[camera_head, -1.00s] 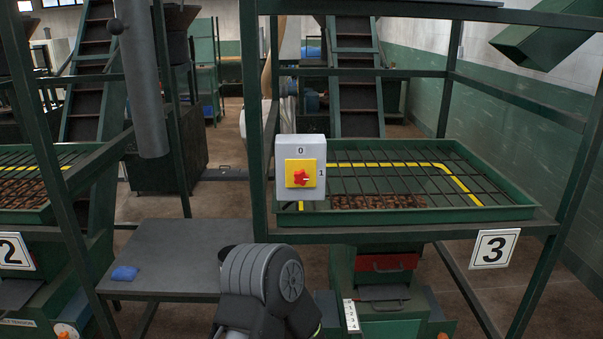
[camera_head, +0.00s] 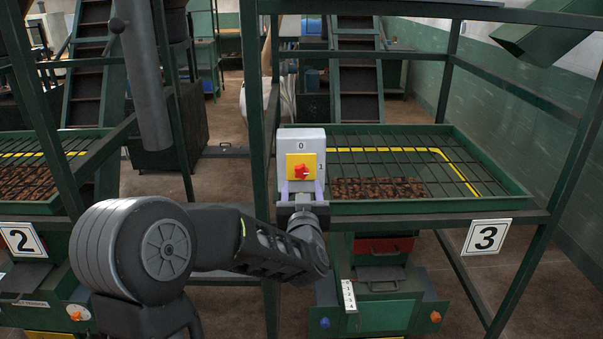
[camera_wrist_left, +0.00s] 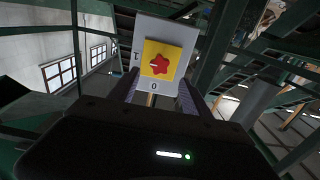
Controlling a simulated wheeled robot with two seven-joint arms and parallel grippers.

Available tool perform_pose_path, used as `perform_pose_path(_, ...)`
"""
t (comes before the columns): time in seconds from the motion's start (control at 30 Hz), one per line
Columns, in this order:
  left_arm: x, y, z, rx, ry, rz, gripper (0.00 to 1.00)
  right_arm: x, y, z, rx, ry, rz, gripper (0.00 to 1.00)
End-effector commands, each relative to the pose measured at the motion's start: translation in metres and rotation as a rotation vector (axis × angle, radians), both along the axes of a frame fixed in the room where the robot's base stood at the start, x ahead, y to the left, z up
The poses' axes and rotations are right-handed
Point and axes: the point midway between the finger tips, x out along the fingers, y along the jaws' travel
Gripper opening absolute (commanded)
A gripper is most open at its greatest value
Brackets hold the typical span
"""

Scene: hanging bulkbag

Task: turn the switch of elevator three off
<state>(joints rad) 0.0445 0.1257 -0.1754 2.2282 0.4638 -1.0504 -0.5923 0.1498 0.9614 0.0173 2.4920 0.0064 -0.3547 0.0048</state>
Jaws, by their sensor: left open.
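The switch of elevator three is a grey box (camera_head: 313,137) with a yellow plate (camera_head: 291,161) and a red star-shaped knob (camera_head: 301,172). It is marked 0 above and 1 at the right. In the left wrist view the switch knob (camera_wrist_left: 157,66) appears rotated, and its pale mark seems to point toward the 1. My left gripper (camera_head: 302,189) is open and empty, just below the knob in the head view. Its pale fingers are spread to either side of the knob's lower area; contact cannot be told. My right gripper is not in view.
The switch is beside a green post (camera_head: 257,150) of the frame. A grey pipe (camera_head: 142,80) hangs at upper left.

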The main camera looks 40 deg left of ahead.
Motion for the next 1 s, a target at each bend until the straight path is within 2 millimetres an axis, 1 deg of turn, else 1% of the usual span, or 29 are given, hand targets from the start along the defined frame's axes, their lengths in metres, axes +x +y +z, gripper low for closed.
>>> perform_pose_path(0.17, 0.007, 0.005, 0.001, 0.000, 0.000, 0.000, 0.56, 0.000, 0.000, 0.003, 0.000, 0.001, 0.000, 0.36)
perform_pose_path(0.27, 0.016, 0.012, 0.001, 0.001, 0.002, -0.001, 0.56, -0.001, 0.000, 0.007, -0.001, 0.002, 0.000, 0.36)
perform_pose_path(0.5, 0.046, 0.035, 0.001, 0.000, 0.002, 0.000, 0.56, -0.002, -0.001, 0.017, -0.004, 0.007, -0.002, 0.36)
perform_pose_path(0.63, 0.058, 0.043, 0.001, 0.000, 0.002, -0.001, 0.56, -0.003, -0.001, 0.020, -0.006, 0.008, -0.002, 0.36)
perform_pose_path(0.77, 0.062, 0.047, 0.000, 0.000, 0.001, -0.002, 0.56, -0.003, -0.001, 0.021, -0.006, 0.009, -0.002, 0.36)
perform_pose_path(1.0, 0.062, 0.047, -0.001, -0.001, 0.001, -0.002, 0.56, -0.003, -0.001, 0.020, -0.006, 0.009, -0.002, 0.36)
